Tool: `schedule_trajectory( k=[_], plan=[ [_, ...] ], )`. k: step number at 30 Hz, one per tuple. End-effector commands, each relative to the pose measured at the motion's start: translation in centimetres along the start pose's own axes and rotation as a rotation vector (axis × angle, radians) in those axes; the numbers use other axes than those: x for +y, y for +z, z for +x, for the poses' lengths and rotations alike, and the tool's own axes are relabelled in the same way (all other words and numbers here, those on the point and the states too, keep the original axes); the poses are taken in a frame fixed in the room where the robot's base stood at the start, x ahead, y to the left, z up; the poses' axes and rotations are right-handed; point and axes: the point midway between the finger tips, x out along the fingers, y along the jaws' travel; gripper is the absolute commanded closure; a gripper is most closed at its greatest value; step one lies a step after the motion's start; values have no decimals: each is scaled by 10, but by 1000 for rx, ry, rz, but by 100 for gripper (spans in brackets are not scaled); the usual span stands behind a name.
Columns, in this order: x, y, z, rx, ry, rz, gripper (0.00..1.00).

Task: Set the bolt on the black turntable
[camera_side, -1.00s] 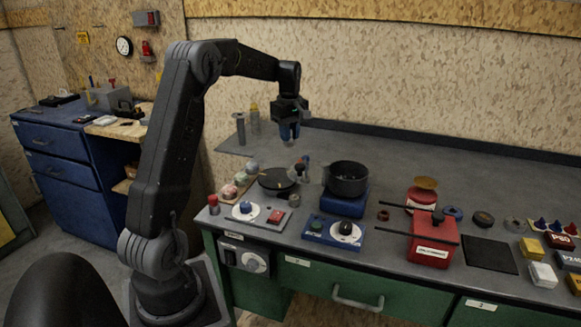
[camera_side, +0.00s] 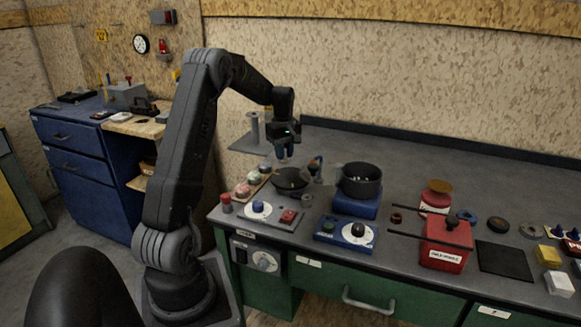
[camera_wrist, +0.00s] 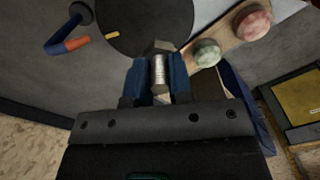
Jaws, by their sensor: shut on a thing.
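In the wrist view, the silver bolt (camera_wrist: 160,70) is between the blue fingers of my gripper (camera_wrist: 158,82), its hex head toward the top of the picture. The gripper is shut on it. The black turntable (camera_wrist: 135,22) is a round dark disc with a small yellow mark, just beyond the bolt head. In the side view the turntable (camera_side: 290,180) lies on the bench, and my gripper (camera_side: 284,155) hangs above its rear part, pointing down. In that view the bolt is too small to make out. I cannot tell how large the gap to the disc is.
A tool with an orange and blue handle (camera_wrist: 72,44) stands beside the turntable. A wooden strip (camera_wrist: 225,32) with round pink and green knobs lies on the other side. A black pot (camera_side: 360,180) on a blue base is to the right.

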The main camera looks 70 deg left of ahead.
Motion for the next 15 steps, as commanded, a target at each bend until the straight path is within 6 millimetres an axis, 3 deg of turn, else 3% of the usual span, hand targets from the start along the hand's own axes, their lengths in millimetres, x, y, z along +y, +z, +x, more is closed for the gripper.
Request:
schedule_trajectory(
  k=[5,10,15],
  plan=[
    [17,8,11,0,1,0,100],
    [19,9,21,0,0,-2,100],
    [18,9,46,-1,-1,-2,100]
  ],
)
